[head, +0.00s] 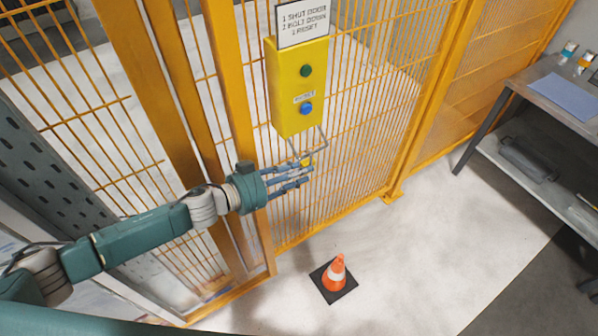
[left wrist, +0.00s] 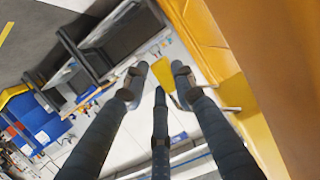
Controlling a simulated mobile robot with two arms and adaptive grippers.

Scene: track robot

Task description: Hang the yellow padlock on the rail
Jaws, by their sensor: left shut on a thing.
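The yellow padlock (head: 307,161) is small and partly hidden by my fingers. My left gripper (head: 304,172) reaches in from the left and is shut on it, just below the yellow control box. The padlock also shows as a yellow patch between the fingertips in the left wrist view (left wrist: 152,73). The rail (head: 316,151) is a thin grey bent bar under the box, right by the padlock. I cannot tell whether the shackle is around the rail or only beside it. My right gripper is out of view.
The yellow box (head: 283,102) with a green and a blue button is on the yellow mesh fence (head: 352,130), under a white sign (head: 303,22). An orange cone (head: 337,272) stands on the floor below. A grey bench (head: 545,92) is at the right.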

